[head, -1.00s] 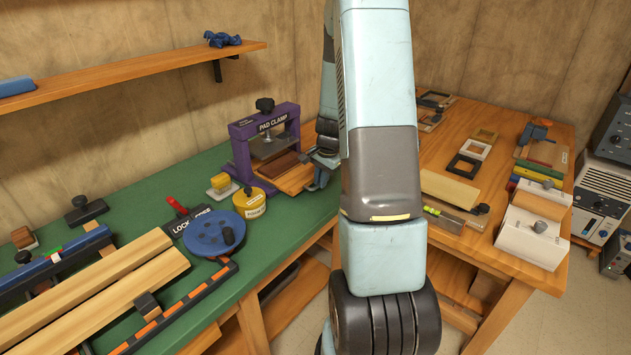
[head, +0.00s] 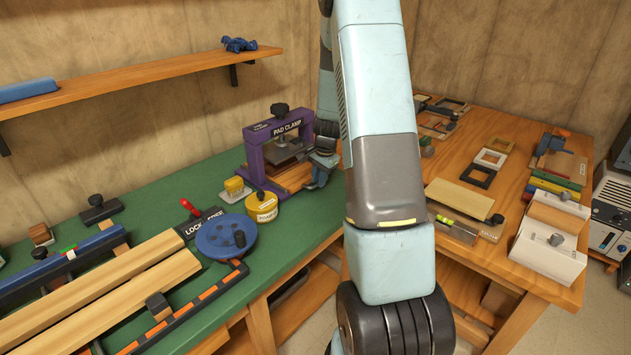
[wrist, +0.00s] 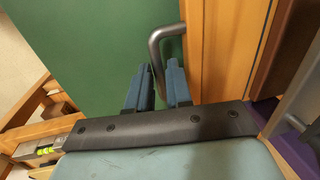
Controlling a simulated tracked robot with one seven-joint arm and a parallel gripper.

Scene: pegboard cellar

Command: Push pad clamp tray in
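The purple pad clamp (head: 253,150) stands at the right end of the green bench in the head view. Its wooden tray (head: 292,179) carries a dark pad and still sticks out a little at the front. In the wrist view the tray (wrist: 215,45) is the orange board at right, with a bent grey metal handle (wrist: 157,50). My gripper (wrist: 160,82) has its blue fingers on both sides of the handle bar, close against it, and looks shut on it. In the head view my gripper (head: 322,172) is at the tray's front, partly hidden by my arm.
A yellow round tin (head: 262,207) and a small yellow block (head: 234,188) stand left of the clamp. A blue disc (head: 224,238) lies nearer the front. A wooden bench (head: 470,150) with frames and blocks stands at right. The green bench top (wrist: 90,50) is bare beside the handle.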

